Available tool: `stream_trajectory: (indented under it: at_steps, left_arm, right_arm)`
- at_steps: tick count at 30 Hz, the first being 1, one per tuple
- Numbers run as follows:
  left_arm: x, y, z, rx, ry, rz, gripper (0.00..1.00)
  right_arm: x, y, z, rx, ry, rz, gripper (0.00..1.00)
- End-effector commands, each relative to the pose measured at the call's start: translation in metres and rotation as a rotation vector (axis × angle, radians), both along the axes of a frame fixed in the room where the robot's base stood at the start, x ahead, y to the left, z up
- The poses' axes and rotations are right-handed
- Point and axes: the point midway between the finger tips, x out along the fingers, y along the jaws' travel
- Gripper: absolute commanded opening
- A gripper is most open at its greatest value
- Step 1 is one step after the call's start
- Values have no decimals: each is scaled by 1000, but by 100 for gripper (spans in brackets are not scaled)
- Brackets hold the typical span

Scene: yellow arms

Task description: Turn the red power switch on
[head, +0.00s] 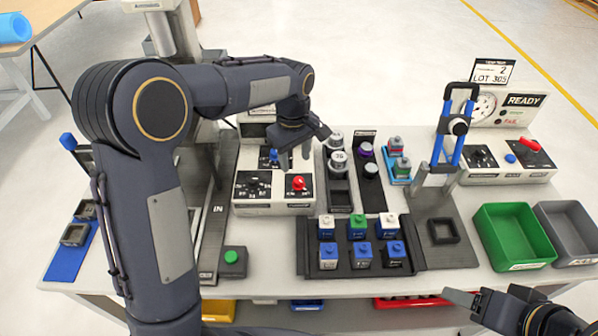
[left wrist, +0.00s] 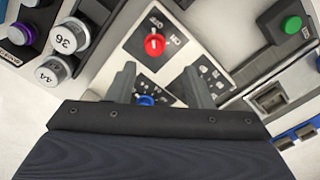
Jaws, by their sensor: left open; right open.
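The red power switch (head: 298,183) is a round red knob on the right part of a light control box (head: 272,208). In the left wrist view the red switch (left wrist: 154,44) sits on a black plate with white lettering; I cannot tell its setting for sure. My left gripper (head: 296,158) is open and empty, above the back of the box, apart from the red switch. In the left wrist view its fingers (left wrist: 161,82) show a blue knob (left wrist: 145,100) between and below them. My right gripper (head: 472,299) is open and empty at the table's front right, far from the switch.
A black tray (head: 310,262) with several coloured blocks stands just right of the box front. Cylinders stand in racks to the right. A green button (head: 232,257) lies front left. Another panel with a red lever (head: 530,145) and green bin (head: 513,236) are at the right.

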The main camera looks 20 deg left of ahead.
Motion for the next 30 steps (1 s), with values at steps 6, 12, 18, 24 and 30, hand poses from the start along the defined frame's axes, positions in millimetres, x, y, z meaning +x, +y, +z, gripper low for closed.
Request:
stream_trajectory:
  at_steps: [6, 12, 18, 24, 30]
  left_arm:
    - [8, -6, -19, 25, 14, 29, 47]
    - [7, -6, -51, 25, 15, 28, 47]
    - [7, -6, -76, 24, 12, 27, 47]
    - [8, -6, -84, 22, 10, 27, 47]
    - [8, -6, -84, 22, 10, 27, 44]
  right_arm:
    - [0, 0, 4, 0, 0, 0, 59]
    - [0, 0, 10, 0, 0, 0, 59]
    - [0, 0, 14, 0, 0, 0, 59]
    - [0, 0, 15, 0, 0, 0, 59]
    - [0, 0, 15, 0, 0, 0, 59]
